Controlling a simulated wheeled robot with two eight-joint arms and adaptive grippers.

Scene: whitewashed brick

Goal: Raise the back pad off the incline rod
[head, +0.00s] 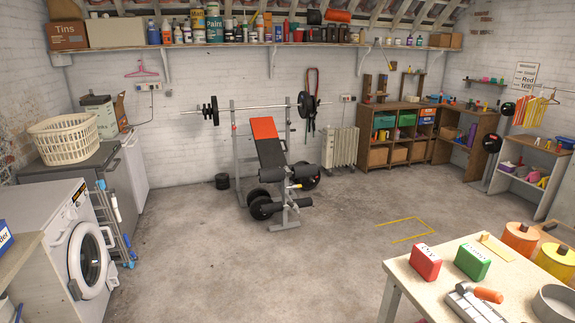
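The weight bench (284,205) stands across the room against the far brick wall, some way off. Its back pad (270,150) is black with a red top end (264,128) and is tilted up toward the barbell rack. The incline rod is too small or hidden behind the pad, so I cannot tell how the pad rests on it. A barbell (255,108) lies across the rack uprights behind the pad. Neither of my grippers is in view.
Open concrete floor (270,270) lies before the bench. A white worktable (425,287) with red and green boxes is at the front right. A washing machine (75,245) and drying rack (115,225) are on the left. A radiator (341,148) stands right of the bench.

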